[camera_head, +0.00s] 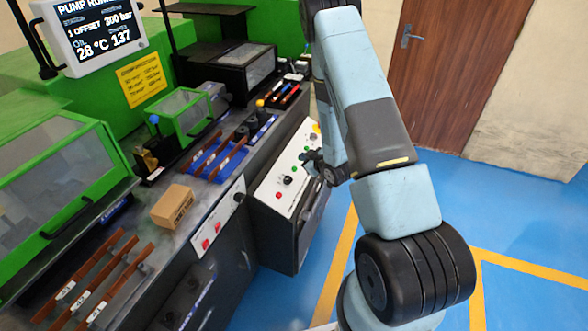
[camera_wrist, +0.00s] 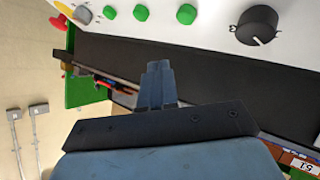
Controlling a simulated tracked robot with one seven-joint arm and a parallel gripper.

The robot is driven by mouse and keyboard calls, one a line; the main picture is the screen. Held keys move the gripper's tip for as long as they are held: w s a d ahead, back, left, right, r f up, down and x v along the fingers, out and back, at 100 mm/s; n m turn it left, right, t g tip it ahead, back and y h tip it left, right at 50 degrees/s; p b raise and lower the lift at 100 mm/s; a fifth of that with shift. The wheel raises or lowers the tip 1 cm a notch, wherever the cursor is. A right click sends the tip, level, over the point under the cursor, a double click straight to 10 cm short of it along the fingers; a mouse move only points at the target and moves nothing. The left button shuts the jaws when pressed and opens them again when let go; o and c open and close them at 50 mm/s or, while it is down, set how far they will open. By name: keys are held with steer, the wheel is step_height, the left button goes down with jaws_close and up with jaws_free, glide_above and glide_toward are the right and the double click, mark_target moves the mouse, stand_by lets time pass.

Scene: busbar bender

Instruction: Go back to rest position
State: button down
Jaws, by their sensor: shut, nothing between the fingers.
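My gripper (camera_head: 312,157) is in front of the white control panel (camera_head: 288,172) in the head view, partly hidden by my own arm. In the wrist view my gripper (camera_wrist: 158,66) is shut and empty, its fingertips together near the lower edge of the panel (camera_wrist: 190,14). The panel carries several green buttons (camera_wrist: 141,13) and a black rotary knob (camera_wrist: 257,25). I cannot tell whether the fingers touch the panel; they show below the buttons.
A grey bench (camera_head: 215,195) along the left holds a cardboard box (camera_head: 173,207), copper bars (camera_head: 101,276) and a blue tray (camera_head: 205,160). Green machines (camera_head: 60,185) stand behind. A monitor (camera_head: 90,28) hangs above. Blue floor (camera_head: 520,225) is clear at right, before a brown door (camera_head: 440,75).

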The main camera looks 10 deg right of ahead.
steer(key=shift+s+d+r, duration=0.15)
steer(key=shift+r, duration=0.3)
step_height(320, 180, up, 16)
steer(key=w+d+f+m+g+h, duration=0.1)
steer(key=d+m+h, duration=0.1)
steer(key=h, duration=0.1)
steer(key=s+r+m+g+h, duration=0.1)
steer(key=s+r, duration=0.2)
steer(key=r, duration=0.4)
steer(key=s+r+m+g, duration=0.1)
steer(key=s+r+m, duration=0.1)
steer(key=s+r, duration=0.35)
steer(key=s+a+r+m+g, duration=0.1)
steer(key=s+r, duration=0.4)
steer(key=s, duration=0.4)
steer(key=s+a+r+m+g, duration=0.1)
steer(key=s+r, duration=0.4)
steer(key=s, duration=0.4)
steer(key=s+a+r+m+g, duration=0.1)
steer(key=s+r+g, duration=0.1)
steer(key=s+r, duration=0.4)
steer(key=s, duration=0.4)
